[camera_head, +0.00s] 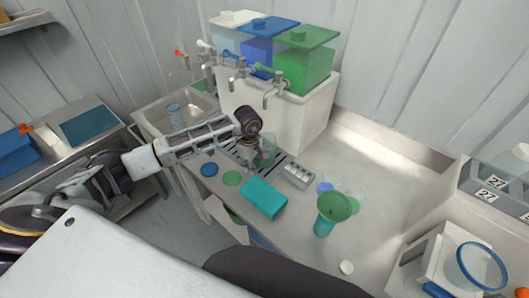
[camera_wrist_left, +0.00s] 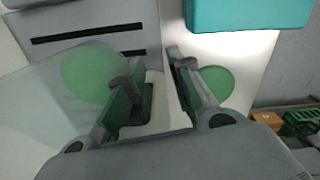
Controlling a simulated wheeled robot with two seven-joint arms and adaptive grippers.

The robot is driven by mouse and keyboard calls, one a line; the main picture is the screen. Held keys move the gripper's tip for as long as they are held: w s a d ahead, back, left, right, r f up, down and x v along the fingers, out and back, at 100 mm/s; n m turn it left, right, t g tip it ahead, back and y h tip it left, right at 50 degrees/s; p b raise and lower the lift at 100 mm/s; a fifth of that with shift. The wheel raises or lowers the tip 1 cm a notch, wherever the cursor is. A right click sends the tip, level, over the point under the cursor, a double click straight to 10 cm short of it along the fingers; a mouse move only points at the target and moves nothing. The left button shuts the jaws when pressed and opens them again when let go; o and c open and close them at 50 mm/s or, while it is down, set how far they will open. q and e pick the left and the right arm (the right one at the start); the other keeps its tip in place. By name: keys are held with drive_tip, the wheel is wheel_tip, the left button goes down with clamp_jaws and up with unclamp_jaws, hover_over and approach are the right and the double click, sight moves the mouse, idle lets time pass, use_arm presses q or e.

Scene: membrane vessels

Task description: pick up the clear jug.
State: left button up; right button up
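The clear jug (camera_head: 267,151) stands on the dark slotted drip grille in front of the white tank housing, partly hidden by my left gripper (camera_head: 250,146). A green tint shows through it. In the left wrist view the see-through jug (camera_wrist_left: 40,105) fills the left side, with a green disc visible through it. My left gripper's fingers (camera_wrist_left: 158,92) are spread with a gap between them, close beside the jug. A pale part shows in the gap; I cannot tell whether it is the jug's handle or whether the fingers touch it. My right gripper is not in view.
Blue (camera_head: 209,169) and green (camera_head: 232,178) discs and a teal box (camera_head: 264,197) lie at the counter's front. A grey tray (camera_head: 298,175) is right of the grille. A green funnel (camera_head: 334,206) stands farther right. Taps (camera_head: 271,94) hang above the grille.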

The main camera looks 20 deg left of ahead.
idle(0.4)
use_arm(q)
clamp_jaws()
idle(0.4)
wheel_tip(320, 180, up, 8)
drive_tip(key=shift+r+b, duration=0.2)
drive_tip(key=shift+b, duration=0.7)
drive_tip(key=shift+r, duration=0.8)
